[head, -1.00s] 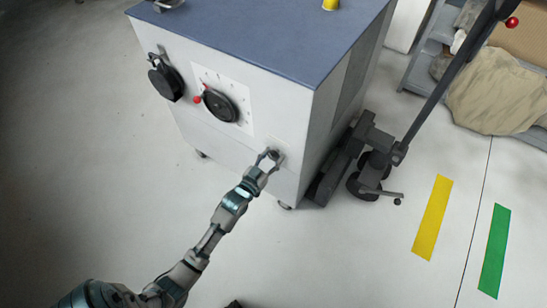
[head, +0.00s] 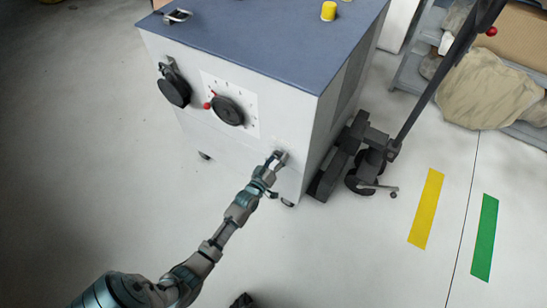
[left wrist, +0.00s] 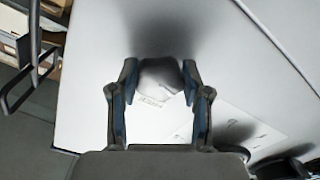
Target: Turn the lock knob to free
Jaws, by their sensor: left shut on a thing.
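The lock knob (left wrist: 160,77) is a small dark grey knob low on the right of the white cabinet's front. My left gripper (head: 277,158) is at it in the head view, and the fingers hide most of it there. In the left wrist view the two fingers (left wrist: 160,70) stand on either side of the knob and are shut on it. A printed label lies beside the knob, too blurred to read.
The cabinet (head: 290,105) has a blue top, a large black dial (head: 228,110) with a red-tipped pointer and a black round fitting (head: 173,91). A dark wheeled stand (head: 368,165) is close to its right side. The floor left of the cabinet is clear.

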